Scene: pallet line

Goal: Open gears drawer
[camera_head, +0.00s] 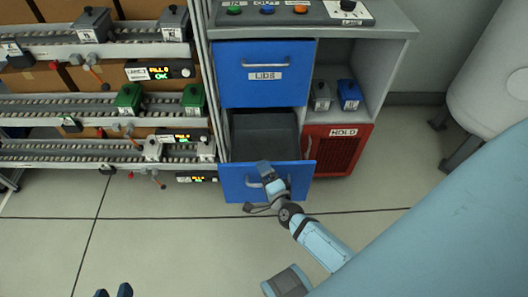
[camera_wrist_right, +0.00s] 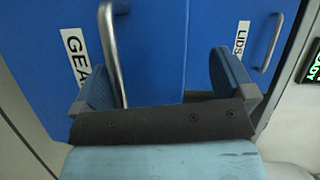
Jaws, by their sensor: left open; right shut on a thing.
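The gears drawer (camera_head: 233,183), below the blue lids drawer (camera_head: 263,87), stands pulled out from the cabinet. Its dark grey inside (camera_head: 262,135) shows, and I see nothing in it. My right gripper (camera_head: 268,184) is at its front and shut on its metal handle (camera_wrist_right: 112,50). The handle passes beside the left finger in the right wrist view, where the label is partly hidden and reads "GEA". My left gripper (camera_head: 113,292) shows only as two dark blue fingertips at the bottom edge, apart, with nothing between them.
A red "HOLD" door (camera_head: 337,150) is shut at the right of the drawer. Conveyor racks (camera_head: 100,105) with green and grey parts stand at the left. A button panel (camera_head: 300,10) tops the cabinet. The floor (camera_head: 150,235) in front is clear.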

